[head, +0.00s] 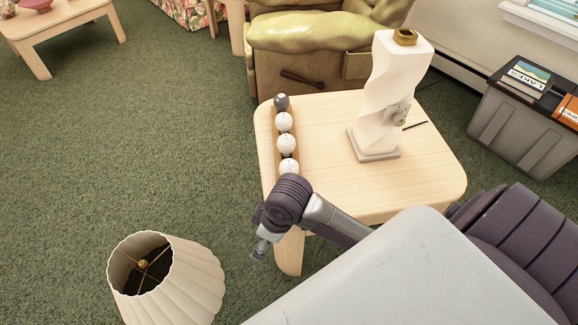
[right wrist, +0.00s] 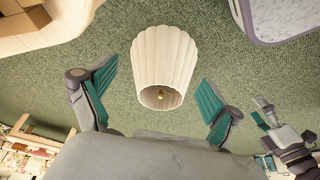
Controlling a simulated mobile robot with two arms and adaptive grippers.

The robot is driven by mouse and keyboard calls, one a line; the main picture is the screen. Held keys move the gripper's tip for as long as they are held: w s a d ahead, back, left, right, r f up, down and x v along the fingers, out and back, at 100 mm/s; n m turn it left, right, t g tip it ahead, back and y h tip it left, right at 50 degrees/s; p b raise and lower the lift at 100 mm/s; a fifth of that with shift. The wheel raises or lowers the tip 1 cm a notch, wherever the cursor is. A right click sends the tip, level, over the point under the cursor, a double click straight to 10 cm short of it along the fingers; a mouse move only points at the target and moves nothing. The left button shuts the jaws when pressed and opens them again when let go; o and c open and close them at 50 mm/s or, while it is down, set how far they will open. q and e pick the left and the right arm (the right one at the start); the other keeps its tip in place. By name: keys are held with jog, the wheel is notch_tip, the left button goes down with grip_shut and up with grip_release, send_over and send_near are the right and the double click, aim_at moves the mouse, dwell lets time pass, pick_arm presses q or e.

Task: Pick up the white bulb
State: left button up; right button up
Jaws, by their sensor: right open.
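Three white bulbs, far (head: 284,122), middle (head: 286,144) and near (head: 289,167), stand in a row in a narrow wooden holder (head: 295,133) along the left edge of the light wooden table. A dark grey bulb (head: 281,102) is at the row's far end. My right gripper (head: 262,247) hangs left of the table's near corner, below and in front of the row, apart from the bulbs. In the right wrist view my right gripper (right wrist: 157,80) has its green-padded fingers wide apart with nothing between them. What looks like my left gripper (right wrist: 268,112) shows at the right; its jaws are unclear.
A pleated cream lampshade (head: 180,285) lies on the green carpet at front left. A twisted white lamp base (head: 385,90) stands on the table (head: 335,115) right of the bulbs. An armchair (head: 300,60) is behind the table and a grey crate (head: 525,125) is right of it.

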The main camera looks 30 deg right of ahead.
jog(key=w+d+r+n, duration=0.2)
jog(key=w, duration=0.2)
pick_arm(q)
jog(key=s+f, duration=0.3)
jog(key=f, duration=0.6)
jog(key=s+f, duration=0.4)
jog(key=f, duration=0.6)
pick_arm(e)
notch_tip(320, 180, up, 10)
jog(key=g+h, duration=0.2)
jog(key=g, duration=0.1)
send_over(288, 163)
jog(key=f, duration=0.2)
jog(key=f+b, duration=0.1)
jog(key=f, duration=0.1)
jog(key=d+f+b, duration=0.1)
jog(key=f, duration=0.3)
jog(key=f+b, duration=0.1)
jog(key=f, duration=0.3)
jog(key=shift+a+f, duration=0.2)
jog(key=shift+a, duration=0.2)
jog(key=shift+f, duration=0.45)
pick_arm(q)
jog(key=w+r, duration=0.6)
jog(key=r, duration=0.3)
pick_arm(e)
jog(key=c, duration=1.1)
jog(key=shift+r, duration=0.1)
